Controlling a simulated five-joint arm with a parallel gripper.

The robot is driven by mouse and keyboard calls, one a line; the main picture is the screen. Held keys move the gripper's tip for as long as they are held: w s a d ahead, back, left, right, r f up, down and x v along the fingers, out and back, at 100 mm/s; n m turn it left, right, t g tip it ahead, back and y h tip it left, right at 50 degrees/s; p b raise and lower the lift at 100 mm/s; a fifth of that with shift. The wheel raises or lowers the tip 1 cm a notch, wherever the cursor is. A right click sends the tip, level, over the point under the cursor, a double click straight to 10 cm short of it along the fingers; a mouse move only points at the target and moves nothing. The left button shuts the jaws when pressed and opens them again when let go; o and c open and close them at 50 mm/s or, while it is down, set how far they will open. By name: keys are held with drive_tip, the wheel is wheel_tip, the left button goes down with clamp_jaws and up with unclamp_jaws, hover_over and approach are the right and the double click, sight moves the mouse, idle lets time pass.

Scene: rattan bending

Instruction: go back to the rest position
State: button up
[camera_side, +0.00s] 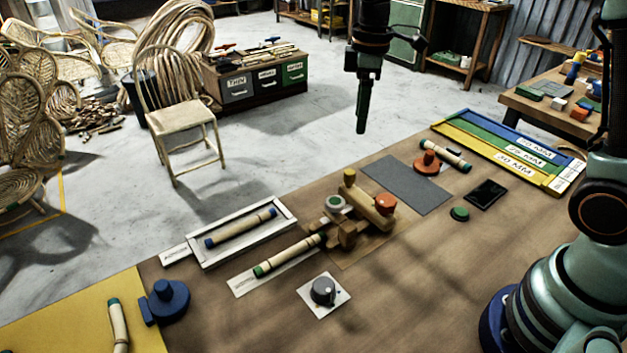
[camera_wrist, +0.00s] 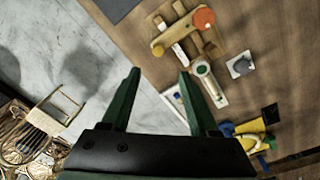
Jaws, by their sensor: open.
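My gripper (camera_side: 362,125) hangs high above the back edge of the workbench in the side view, pointing down, and touches nothing. The wooden workbench (camera_side: 440,270) lies below. The wooden bending jig (camera_side: 349,231), with a red knob and a yellow peg, stands on it and also shows in the wrist view (camera_wrist: 183,30). No mark for a rest position is visible.
A blue-ended rattan pole (camera_side: 240,228) lies in a white tray; a green-ended pole (camera_side: 287,257) lies beside the jig. An orange round fixture (camera_side: 427,163), a dial (camera_side: 323,291) and a blue fixture (camera_side: 168,300) stand on the bench. The air around my gripper is clear.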

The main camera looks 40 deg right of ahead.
drive_tip(key=s+d+r+m+t, duration=0.1)
drive_tip(key=s+r+m+t, duration=0.1)
drive_tip(key=s+m, duration=0.3)
drive_tip(key=s+r+m+t, duration=0.2)
drive_tip(key=s+m+t, duration=0.1)
drive_tip(key=s, duration=0.6)
drive_tip(key=shift+s+d+r+m, duration=0.15)
drive_tip(key=shift+s+d+m, duration=0.25)
drive_tip(key=shift+m, duration=0.5)
drive_tip(key=shift+o, duration=0.3)
